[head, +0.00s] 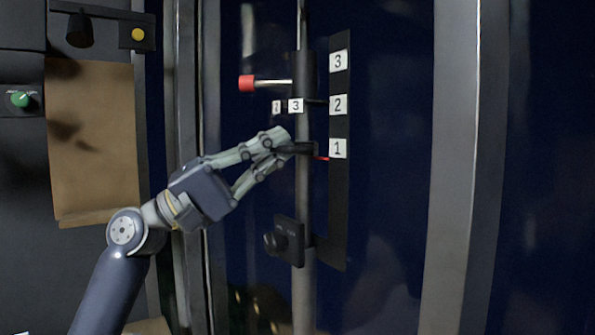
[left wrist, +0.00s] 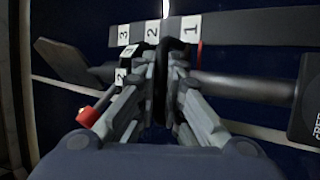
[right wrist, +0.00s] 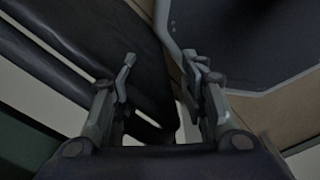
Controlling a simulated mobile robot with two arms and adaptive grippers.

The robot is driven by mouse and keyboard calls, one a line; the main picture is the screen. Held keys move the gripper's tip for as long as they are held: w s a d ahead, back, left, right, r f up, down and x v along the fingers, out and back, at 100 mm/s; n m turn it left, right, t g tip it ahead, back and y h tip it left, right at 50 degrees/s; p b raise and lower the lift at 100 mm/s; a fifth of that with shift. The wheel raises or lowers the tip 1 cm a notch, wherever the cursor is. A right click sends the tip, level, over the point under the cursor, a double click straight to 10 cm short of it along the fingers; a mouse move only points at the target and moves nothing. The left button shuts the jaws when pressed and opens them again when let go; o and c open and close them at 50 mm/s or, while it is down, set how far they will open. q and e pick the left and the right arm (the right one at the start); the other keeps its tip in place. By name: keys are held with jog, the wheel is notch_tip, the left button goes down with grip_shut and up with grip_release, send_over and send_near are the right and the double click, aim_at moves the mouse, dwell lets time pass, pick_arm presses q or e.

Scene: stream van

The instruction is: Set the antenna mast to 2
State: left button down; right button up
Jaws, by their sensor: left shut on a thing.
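The antenna mast (head: 302,205) is an upright grey pole. Beside it is a black scale strip (head: 337,215) with white labels 3 (head: 338,61), 2 (head: 338,105) and 1 (head: 338,148), from top to bottom. My left gripper (head: 284,145) is shut on a black grip piece (head: 301,148) at the mast; this piece also shows between the fingers in the left wrist view (left wrist: 170,55). A thin red pointer (head: 322,158) is at the lower edge of label 1. My right gripper (right wrist: 160,75) is open with its fingers apart and empty, away from the mast.
A red-tipped lever (head: 247,83) sticks out left of the mast, above small number tags (head: 295,105). A black knob on a box (head: 278,240) sits lower on the mast. Metal uprights (head: 450,170) stand on both sides. A brown panel (head: 95,140) is at left.

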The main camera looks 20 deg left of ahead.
pick_arm(q)
jog(key=r, duration=0.1)
jog(key=r+p, duration=0.1)
jog(key=r, duration=0.1)
jog(key=shift+s+d+r+p, duration=0.1)
jog(key=shift+d+r+p, duration=0.1)
jog(key=shift+r+p, duration=0.1)
jog(key=r+p, duration=0.2)
jog(key=r, duration=0.2)
jog(key=shift+a+r, duration=0.1)
jog(key=shift+a, duration=0.1)
jog(key=c, duration=2)
grip_release()
jog(key=shift+o, duration=0.2)
jog(key=shift+a+f, duration=0.25)
jog(key=shift+f, duration=0.05)
jog(key=v, duration=1.1)
jog(key=shift+a, duration=0.2)
pick_arm(e)
jog(key=r, duration=0.2)
jog(key=d+r, duration=0.1)
jog(key=r, duration=0.1)
jog(key=shift+r, duration=0.3)
